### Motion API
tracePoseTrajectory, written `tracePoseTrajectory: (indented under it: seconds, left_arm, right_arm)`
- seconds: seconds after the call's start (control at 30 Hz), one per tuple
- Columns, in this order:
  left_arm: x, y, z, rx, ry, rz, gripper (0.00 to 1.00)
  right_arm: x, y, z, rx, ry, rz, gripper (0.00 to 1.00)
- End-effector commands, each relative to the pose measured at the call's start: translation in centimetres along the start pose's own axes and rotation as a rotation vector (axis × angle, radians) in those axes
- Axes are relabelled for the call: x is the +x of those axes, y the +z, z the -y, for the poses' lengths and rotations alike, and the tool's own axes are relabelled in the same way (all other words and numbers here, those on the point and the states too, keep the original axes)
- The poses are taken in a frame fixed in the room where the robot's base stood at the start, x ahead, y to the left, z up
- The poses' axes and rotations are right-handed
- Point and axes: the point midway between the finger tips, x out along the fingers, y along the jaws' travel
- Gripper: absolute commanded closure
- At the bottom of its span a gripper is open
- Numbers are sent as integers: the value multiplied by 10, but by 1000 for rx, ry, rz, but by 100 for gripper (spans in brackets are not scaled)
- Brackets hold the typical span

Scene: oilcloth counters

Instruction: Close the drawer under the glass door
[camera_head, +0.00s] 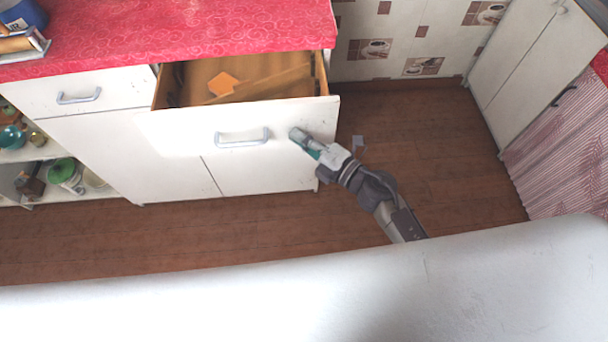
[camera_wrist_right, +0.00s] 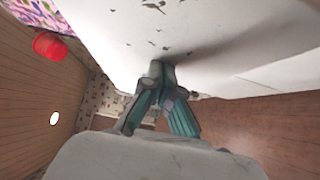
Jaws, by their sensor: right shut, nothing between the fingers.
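The white drawer (camera_head: 185,128) is pulled open under the red counter, with a grey bar handle (camera_head: 242,138) on its front. Its wooden inside shows an orange piece (camera_head: 222,84). My right gripper (camera_head: 297,136) is shut and empty, with its tips at the drawer front, right of the handle. In the right wrist view the shut fingertips (camera_wrist_right: 160,70) are at a chipped white panel (camera_wrist_right: 200,35); I cannot tell whether they touch it. No glass door shows in these views. My left gripper is not in view.
The red patterned counter (camera_head: 180,28) lies above the drawer. Brown wooden floor (camera_head: 450,150) is clear on the right, up to a white cabinet (camera_head: 520,55) and a striped curtain (camera_head: 560,150).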

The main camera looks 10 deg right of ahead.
Motion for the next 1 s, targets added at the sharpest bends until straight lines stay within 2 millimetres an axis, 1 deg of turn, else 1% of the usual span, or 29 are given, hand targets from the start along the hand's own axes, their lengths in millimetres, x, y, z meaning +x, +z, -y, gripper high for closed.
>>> tracePoseTrajectory:
  seconds: [0.03,0.2,0.5,0.73,0.83,1.0]
  left_arm:
    - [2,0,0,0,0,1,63]
    - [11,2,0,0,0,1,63]
    - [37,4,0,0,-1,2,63]
    - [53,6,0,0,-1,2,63]
    - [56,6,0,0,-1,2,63]
    - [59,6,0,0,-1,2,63]
  right_arm:
    - [12,12,0,-6,1,1,100]
    - [46,46,1,-4,2,1,100]
    - [97,98,4,-3,1,1,100]
    - [123,123,3,-1,0,1,100]
    - [129,129,2,0,0,1,100]
    - [135,134,1,1,1,1,100]
